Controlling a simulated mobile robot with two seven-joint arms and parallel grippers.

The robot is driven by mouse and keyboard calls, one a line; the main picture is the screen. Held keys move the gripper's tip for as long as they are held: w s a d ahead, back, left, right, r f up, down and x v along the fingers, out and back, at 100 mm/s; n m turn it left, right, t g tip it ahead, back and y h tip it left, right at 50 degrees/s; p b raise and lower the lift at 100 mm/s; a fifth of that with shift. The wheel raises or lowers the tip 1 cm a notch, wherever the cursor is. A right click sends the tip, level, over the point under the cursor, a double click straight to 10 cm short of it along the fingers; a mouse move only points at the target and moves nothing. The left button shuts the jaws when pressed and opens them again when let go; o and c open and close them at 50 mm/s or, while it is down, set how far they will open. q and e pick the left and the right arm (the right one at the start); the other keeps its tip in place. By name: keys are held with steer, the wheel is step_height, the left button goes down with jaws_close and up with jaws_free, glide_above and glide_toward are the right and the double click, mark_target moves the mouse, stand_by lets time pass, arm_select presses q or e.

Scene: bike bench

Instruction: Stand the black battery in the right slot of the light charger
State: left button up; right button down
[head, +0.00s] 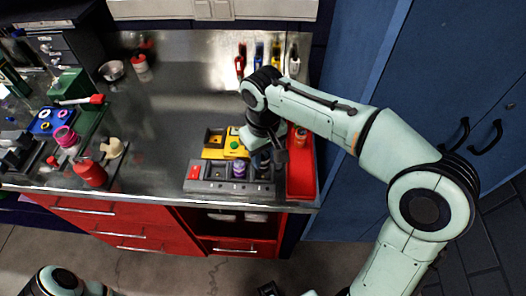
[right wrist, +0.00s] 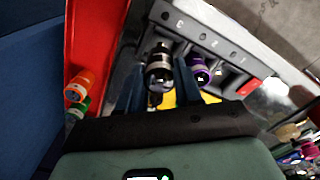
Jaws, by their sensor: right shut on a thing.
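The light charger (head: 215,186) is a grey block at the bench's front edge, with a red button at its left end; it also shows in the right wrist view (right wrist: 227,50). A purple battery (head: 239,168) stands in its middle slot. My right gripper (right wrist: 158,88) is shut on the black battery (right wrist: 158,62), with a finger on each side. The battery is roughly upright at the charger's right slot; how deep it sits I cannot tell. In the head view, my right gripper (head: 265,157) partly hides the battery. My left gripper is out of view.
A yellow charger (head: 213,153) stands behind the grey one. A red tray (head: 301,184) lies close on the right, holding an orange battery (right wrist: 78,88) and a green battery (right wrist: 78,108). Several tools stand at the back.

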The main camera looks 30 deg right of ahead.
mark_target(263, 165)
steer(key=shift+f+b, duration=1.1)
steer(key=shift+f, duration=0.5)
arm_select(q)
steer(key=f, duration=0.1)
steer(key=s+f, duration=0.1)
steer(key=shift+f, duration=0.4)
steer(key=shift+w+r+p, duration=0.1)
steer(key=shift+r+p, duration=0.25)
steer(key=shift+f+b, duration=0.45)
arm_select(e)
steer(key=shift+f, duration=0.65)
steer(key=c, duration=1)
jaws_free()
steer(key=shift+c, duration=0.2)
